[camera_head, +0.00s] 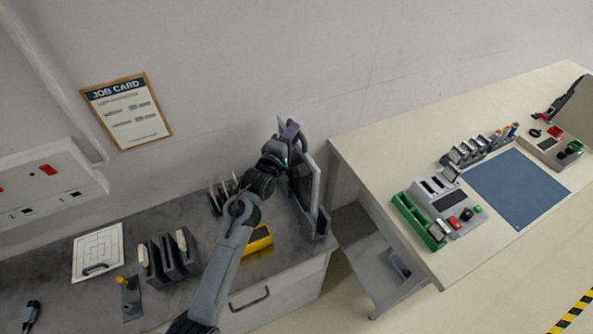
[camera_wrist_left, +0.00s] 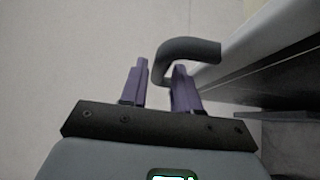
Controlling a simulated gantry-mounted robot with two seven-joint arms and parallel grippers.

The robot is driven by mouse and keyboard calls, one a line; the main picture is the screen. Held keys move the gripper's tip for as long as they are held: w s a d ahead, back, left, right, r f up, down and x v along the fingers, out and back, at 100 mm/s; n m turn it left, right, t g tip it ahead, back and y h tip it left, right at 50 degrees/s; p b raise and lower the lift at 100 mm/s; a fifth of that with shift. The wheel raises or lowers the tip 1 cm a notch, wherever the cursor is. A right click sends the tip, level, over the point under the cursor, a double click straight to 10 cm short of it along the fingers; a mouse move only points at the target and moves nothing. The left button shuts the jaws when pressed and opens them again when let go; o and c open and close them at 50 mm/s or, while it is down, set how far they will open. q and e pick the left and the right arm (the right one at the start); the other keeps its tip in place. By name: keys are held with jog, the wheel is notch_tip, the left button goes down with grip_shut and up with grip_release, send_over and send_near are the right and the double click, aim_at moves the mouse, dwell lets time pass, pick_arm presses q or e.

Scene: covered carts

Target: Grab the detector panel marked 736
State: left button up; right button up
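A pale, flat panel (camera_head: 313,180) stands upright in a dark holder (camera_head: 321,226) at the right end of the grey counter. No number on it can be read. My left gripper (camera_head: 288,135) is at the panel's upper edge. In the left wrist view, the two purple fingers (camera_wrist_left: 159,82) stand apart, with a dark curved handle (camera_wrist_left: 190,48) reaching between them. A gap shows beside the handle, so the fingers look open around it. Another white panel (camera_head: 86,261) with grid lines and a handle lies flat on the counter at the left. My right gripper is not in view.
Dark slotted racks (camera_head: 172,268) and a yellow item (camera_head: 258,240) stand on the counter (camera_head: 60,300). A job card (camera_head: 126,111) hangs on the wall close behind. A cream table (camera_head: 375,165) on the right holds a blue mat (camera_head: 518,188) and a green tray (camera_head: 417,221).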

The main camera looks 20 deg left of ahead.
pick_arm(q)
jog(key=shift+w+d, duration=0.1)
jog(key=shift+w, duration=1.35)
jog(key=shift+c, duration=0.2)
grip_shut()
jog(key=shift+r, duration=0.3)
